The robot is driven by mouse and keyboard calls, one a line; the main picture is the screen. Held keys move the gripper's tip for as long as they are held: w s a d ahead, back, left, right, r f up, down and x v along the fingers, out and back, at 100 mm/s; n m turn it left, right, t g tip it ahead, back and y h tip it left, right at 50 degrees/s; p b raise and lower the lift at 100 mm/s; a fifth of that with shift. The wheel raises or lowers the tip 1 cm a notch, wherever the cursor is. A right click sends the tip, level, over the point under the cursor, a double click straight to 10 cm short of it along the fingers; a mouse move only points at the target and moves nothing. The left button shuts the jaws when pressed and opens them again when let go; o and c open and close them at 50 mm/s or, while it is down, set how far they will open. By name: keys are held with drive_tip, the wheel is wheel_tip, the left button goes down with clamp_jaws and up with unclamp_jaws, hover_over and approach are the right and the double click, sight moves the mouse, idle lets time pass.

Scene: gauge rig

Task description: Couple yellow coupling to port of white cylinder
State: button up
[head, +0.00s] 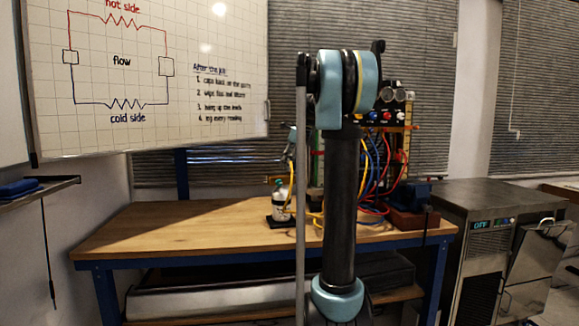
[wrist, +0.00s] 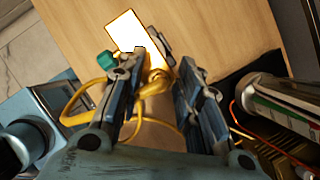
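The white cylinder (head: 279,206) stands upright on a dark base near the middle of the bench, with a dark label. A yellow hose (head: 291,178) rises beside it towards my gripper, which is mostly hidden behind my arm in the head view. In the wrist view my gripper (wrist: 163,68) has its fingers apart, with the yellow coupling (wrist: 155,80) between the tips, seemingly clamped. Its yellow hose loops out to the left and back beneath the fingers. The port of the cylinder cannot be made out.
The wooden bench (head: 170,230) is clear on its left. Behind my arm stands a rig (head: 397,115) with gauges and blue, red and yellow hoses. A green piece (wrist: 107,61) and a bright rectangular plate (wrist: 125,32) lie beyond the fingertips. A steel machine (head: 490,235) stands at right.

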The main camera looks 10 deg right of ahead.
drive_tip(key=shift+o, duration=0.4)
drive_tip(key=o, duration=0.5)
drive_tip(key=v, duration=1.2)
drive_tip(key=s+a+f+n+h, duration=0.1)
drive_tip(key=s+a+f+n, duration=0.1)
drive_tip(key=s+f+n, duration=0.75)
drive_tip(key=s+a+f+n+h, duration=0.15)
drive_tip(key=s+f+n, duration=0.25)
drive_tip(key=s+f, duration=0.55)
drive_tip(key=s+f+n+h, duration=0.1)
drive_tip(key=s+f+n, duration=1.2)
drive_tip(key=s+f, duration=0.9)
drive_tip(key=shift+g, duration=0.3)
